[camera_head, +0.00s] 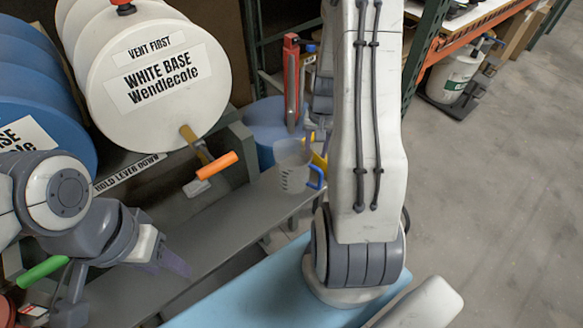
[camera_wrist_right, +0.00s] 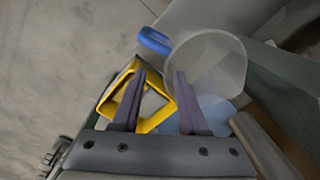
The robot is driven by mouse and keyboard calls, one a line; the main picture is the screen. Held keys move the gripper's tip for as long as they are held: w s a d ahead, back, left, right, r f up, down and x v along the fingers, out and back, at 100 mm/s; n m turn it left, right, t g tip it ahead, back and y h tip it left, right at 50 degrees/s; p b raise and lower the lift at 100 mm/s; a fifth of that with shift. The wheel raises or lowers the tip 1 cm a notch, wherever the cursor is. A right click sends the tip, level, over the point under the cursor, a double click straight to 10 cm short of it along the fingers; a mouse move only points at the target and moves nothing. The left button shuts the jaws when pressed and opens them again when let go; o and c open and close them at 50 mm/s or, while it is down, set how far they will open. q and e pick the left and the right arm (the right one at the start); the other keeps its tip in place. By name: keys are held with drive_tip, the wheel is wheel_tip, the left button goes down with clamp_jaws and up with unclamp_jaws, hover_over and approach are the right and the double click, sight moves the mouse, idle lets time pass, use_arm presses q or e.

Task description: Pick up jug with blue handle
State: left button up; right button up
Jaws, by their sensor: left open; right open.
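The clear jug (camera_head: 292,168) stands at the far end of the grey ledge, its blue handle (camera_head: 317,177) facing right. In the right wrist view the jug's round body (camera_wrist_right: 212,62) is just beyond the fingertips, with the blue handle (camera_wrist_right: 154,41) up and left of it. My right gripper (camera_wrist_right: 158,75) is open and empty, short of the jug. In the head view it is largely hidden behind my right arm. My left gripper (camera_head: 175,262) is over the near part of the ledge, away from the jug, with one finger showing clearly.
A yellow frame-like object (camera_wrist_right: 165,120) lies beneath my right fingers. A white drum (camera_head: 150,115) with an orange-handled tap (camera_head: 216,166) overhangs the grey ledge (camera_head: 225,222). A red upright tool (camera_head: 291,85) stands behind the jug. Open floor (camera_head: 500,200) lies to the right.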

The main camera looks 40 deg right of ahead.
sight(310, 168)
drive_tip(key=f, duration=0.4)
drive_tip(key=shift+w+a, duration=0.25)
drive_tip(key=shift+a, duration=0.15)
drive_tip(key=shift+a+f+b, duration=0.1)
drive_tip(key=shift+f+b, duration=0.4)
drive_tip(key=shift+f, duration=1.9)
clamp_jaws()
